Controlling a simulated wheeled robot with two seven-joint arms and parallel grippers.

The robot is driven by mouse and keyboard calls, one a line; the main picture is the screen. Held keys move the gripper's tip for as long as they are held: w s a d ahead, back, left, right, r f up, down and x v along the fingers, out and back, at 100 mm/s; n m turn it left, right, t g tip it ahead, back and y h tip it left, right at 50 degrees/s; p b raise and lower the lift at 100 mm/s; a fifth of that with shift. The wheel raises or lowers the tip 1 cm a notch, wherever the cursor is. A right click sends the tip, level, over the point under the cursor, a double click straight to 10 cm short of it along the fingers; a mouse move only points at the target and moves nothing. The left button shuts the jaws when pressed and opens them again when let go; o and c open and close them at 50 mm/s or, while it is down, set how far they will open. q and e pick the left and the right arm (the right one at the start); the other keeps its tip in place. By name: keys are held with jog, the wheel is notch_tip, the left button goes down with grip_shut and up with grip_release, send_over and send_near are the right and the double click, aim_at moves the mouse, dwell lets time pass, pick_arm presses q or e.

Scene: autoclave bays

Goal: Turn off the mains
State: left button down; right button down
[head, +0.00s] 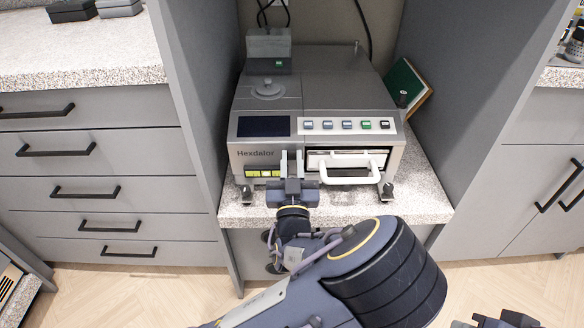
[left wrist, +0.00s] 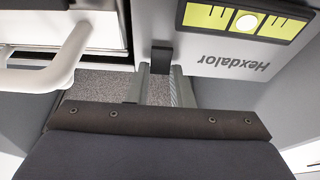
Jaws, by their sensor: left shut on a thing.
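The autoclave marked Hexdalor (head: 255,153) stands on the speckled counter in the bay. My left gripper (head: 292,165) is at its front, between the name and the white door handle (head: 350,168). In the left wrist view, a small black block (left wrist: 161,58), which looks like a switch, sits on the front panel between the fingers of my left gripper (left wrist: 160,88). The fingers are shut on it. In the head view the gripper hides this block. A dark part at the lower right edge looks like my right gripper (head: 507,320); its fingers cannot be made out.
A row of buttons (head: 347,125) and a dark screen (head: 264,126) are above the door. A green book (head: 408,88) leans at the right. Grey bay walls (head: 190,70) stand close on both sides.

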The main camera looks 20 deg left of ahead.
pick_arm(q)
jog(key=c, duration=1.3)
grip_release()
jog(key=shift+s, duration=0.1)
jog(key=v, duration=0.7)
jog(key=shift+s+d+f, duration=0.1)
jog(key=shift+s+d, duration=0.05)
jog(key=shift+s, duration=0.15)
